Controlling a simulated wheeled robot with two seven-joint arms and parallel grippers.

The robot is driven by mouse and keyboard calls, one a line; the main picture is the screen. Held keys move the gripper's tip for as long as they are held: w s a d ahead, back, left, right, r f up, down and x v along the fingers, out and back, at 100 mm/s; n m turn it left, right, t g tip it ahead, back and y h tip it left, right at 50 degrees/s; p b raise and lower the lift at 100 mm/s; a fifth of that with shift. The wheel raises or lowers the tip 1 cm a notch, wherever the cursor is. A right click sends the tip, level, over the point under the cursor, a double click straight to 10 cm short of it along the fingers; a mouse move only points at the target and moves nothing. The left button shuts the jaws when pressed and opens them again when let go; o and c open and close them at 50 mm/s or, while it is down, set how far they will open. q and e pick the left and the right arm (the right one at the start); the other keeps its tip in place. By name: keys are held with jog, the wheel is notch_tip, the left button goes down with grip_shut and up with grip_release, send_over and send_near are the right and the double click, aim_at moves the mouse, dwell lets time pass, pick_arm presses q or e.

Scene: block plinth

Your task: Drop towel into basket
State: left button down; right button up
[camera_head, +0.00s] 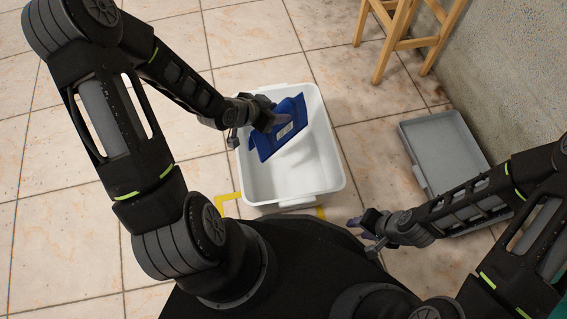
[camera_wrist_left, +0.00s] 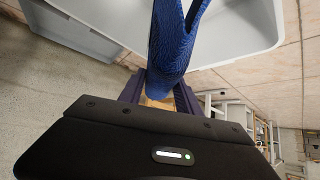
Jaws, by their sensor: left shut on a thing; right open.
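A blue towel (camera_head: 281,129) with a small white label hangs from my left gripper (camera_head: 268,119) over the white basket (camera_head: 300,184). My left gripper is shut on the towel. In the left wrist view the towel (camera_wrist_left: 176,40) sits between the fingers, with the basket's rim (camera_wrist_left: 235,50) behind it. I cannot tell whether the towel's lower edge touches the basket floor. My right gripper (camera_head: 369,228) is open and empty, to the right of the basket's near end. The visible part of the basket's inside is otherwise empty.
A grey tray (camera_head: 441,152) lies on the tiled floor to the right, near the wall. A wooden stool (camera_head: 405,42) stands at the back right. Yellow tape (camera_head: 228,199) marks the floor by the basket's near corner. The tiles at the left are clear.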

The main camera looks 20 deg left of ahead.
pick_arm(q)
jog(key=shift+f+b, duration=0.3)
jog(key=shift+f, duration=0.4)
pick_arm(e)
jog(key=shift+w+f, duration=0.1)
jog(key=shift+f, duration=0.55)
pick_arm(q)
jog(key=c, duration=0.8)
grip_release()
jog(key=shift+o, duration=0.2)
jog(key=shift+r, duration=0.1)
pick_arm(e)
jog(key=shift+r, duration=0.1)
pick_arm(q)
jog(key=p+v, duration=0.3)
jog(key=v, duration=0.4)
jog(key=shift+p, duration=0.4)
jog(key=shift+s+a+r, duration=0.1)
jog(key=shift+s+r, duration=0.15)
jog(key=shift+s, duration=0.05)
pick_arm(e)
jog(key=r, duration=0.4)
jog(key=shift+s, duration=0.4)
jog(key=shift+a, duration=0.1)
